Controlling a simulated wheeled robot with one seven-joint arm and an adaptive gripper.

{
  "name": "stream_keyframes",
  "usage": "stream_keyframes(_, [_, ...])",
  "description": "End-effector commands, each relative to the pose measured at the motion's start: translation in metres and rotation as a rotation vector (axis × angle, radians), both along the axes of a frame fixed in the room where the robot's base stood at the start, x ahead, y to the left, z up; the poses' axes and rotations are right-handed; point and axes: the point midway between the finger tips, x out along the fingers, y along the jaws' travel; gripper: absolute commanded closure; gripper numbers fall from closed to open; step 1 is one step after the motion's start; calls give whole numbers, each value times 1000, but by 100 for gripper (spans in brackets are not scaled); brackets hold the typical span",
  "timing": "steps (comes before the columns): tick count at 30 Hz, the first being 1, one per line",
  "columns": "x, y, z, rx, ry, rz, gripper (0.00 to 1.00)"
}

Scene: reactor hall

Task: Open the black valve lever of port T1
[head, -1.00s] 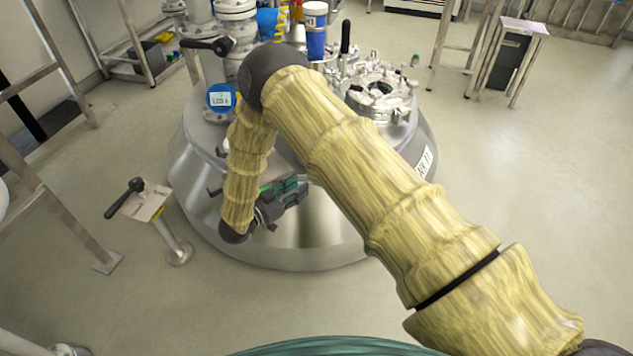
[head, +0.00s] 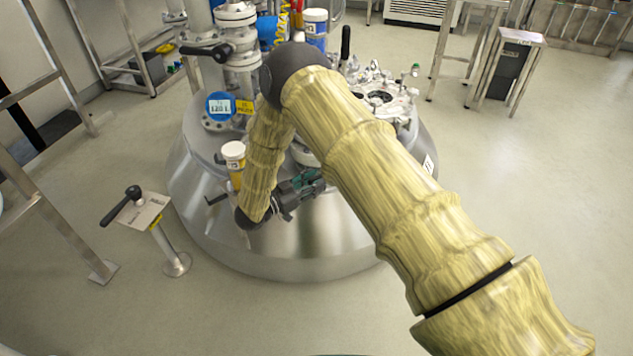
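A black lever (head: 206,53) lies roughly level beside a white flanged pipe at the upper left of the vessel. Below it is a round blue cover (head: 220,106) with a white label that may read T1; the print is too small to be sure. I cannot tell for certain that this lever belongs to T1. My gripper (head: 308,186) is low in front of the steel vessel's wall, well below and right of that lever, and apart from it. My forearm partly hides it, and whether its fingers are open is unclear.
The steel vessel (head: 190,190) fills the middle. A white-capped yellow part (head: 234,155) stands beside my arm. Another black lever (head: 345,42) stands upright behind my arm. A floor stand with a black handle (head: 122,207) is at left.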

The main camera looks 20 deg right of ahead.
Motion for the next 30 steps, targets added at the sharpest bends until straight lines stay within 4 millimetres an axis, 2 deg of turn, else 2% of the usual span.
stream_keyframes(6, [4,-10,0,0,0,1,66])
stream_keyframes(14, [4,-11,0,0,1,1,66])
stream_keyframes(20, [4,-11,0,0,1,1,100])
stream_keyframes(30, [4,-12,2,6,2,0,100])
